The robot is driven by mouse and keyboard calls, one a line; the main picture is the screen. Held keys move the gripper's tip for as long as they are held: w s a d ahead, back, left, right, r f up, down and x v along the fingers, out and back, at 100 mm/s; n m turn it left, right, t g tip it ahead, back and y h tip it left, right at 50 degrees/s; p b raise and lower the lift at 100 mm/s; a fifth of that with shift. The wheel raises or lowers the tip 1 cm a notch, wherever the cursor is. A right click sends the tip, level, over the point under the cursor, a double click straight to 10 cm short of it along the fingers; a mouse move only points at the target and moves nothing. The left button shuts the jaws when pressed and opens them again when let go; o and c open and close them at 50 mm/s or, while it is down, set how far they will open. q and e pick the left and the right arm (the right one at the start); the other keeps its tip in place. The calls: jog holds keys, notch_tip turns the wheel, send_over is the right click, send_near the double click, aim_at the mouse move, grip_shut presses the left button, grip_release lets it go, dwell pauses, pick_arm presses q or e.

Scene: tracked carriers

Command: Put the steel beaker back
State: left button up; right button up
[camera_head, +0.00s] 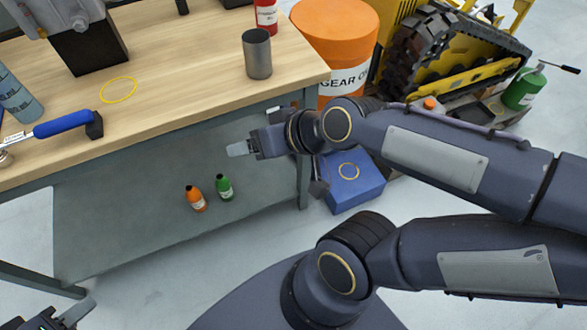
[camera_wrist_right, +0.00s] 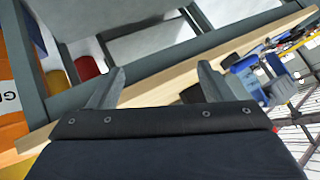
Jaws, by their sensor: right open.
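The steel beaker (camera_head: 257,54), a plain grey cylinder, stands upright on the wooden workbench (camera_head: 190,55) near its right front corner. A thin yellow ring (camera_head: 118,90) is marked on the bench top to the left of it, with nothing inside. My right gripper (camera_head: 241,148) is below and in front of the beaker, off the bench's front edge and apart from it. In the right wrist view its fingers (camera_wrist_right: 161,73) are spread with nothing held. My left gripper (camera_head: 68,315) is partly cut off at the bottom left, away from the beaker; its jaw opening is unclear.
A red bottle (camera_head: 265,17) stands behind the beaker. A blue-handled tool (camera_head: 62,124) lies at the bench's left front. An orange gear oil drum (camera_head: 335,40) and a blue box (camera_head: 350,180) stand right. Two small bottles (camera_head: 224,187) are on the lower shelf.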

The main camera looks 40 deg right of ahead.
jog(key=s+d+f+g, duration=0.2)
jog(key=s+g, duration=0.1)
jog(key=s, duration=0.4)
jog(key=shift+s+f+h, duration=0.15)
jog(key=shift+s+h, duration=0.15)
jog(key=shift+s, duration=0.05)
notch_tip(320, 180, up, 18)
jog(key=p, duration=1.8)
